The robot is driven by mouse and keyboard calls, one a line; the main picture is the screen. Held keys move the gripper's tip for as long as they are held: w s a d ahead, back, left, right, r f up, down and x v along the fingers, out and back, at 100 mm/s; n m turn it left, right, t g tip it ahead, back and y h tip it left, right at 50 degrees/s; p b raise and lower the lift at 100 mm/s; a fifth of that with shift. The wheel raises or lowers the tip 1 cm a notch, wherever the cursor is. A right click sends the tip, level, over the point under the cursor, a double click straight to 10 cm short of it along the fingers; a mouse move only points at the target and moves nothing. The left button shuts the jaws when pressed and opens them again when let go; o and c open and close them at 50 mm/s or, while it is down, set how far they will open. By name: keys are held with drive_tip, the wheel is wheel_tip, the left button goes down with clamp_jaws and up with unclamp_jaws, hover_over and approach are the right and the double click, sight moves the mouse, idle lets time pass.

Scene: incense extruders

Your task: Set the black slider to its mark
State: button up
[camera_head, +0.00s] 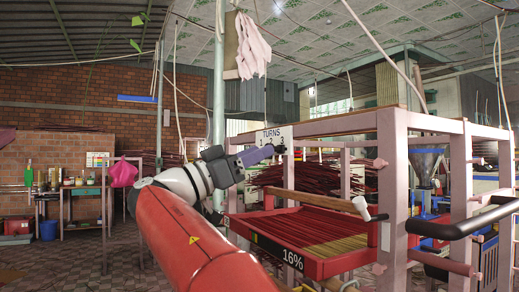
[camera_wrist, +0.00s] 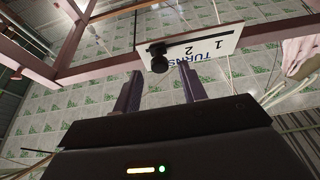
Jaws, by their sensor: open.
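The knob sits past the 2, at the end away from the 1, where no 3 can be read. In the head view the plate (camera_head: 272,132) reads TURNS 1 2 3, and a dark knob (camera_head: 281,149) shows below the 3. My gripper (camera_wrist: 160,78) is open, its two fingers pointing at the knob, one on each side in the wrist view. Contact cannot be told. My gripper is also in the head view (camera_head: 266,154).
The plate is fixed to a pink frame (camera_head: 392,165). Below is a red tray (camera_head: 318,268) of incense sticks, showing 16%, with a white-ended wooden handle (camera_head: 361,208) nearby. A black bar (camera_head: 470,222) juts out at right. Open floor lies left.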

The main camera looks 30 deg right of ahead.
drive_tip(key=shift+d+r, duration=0.25)
drive_tip(key=shift+d, duration=0.45)
clamp_jaws()
drive_tip(key=shift+w, duration=0.15)
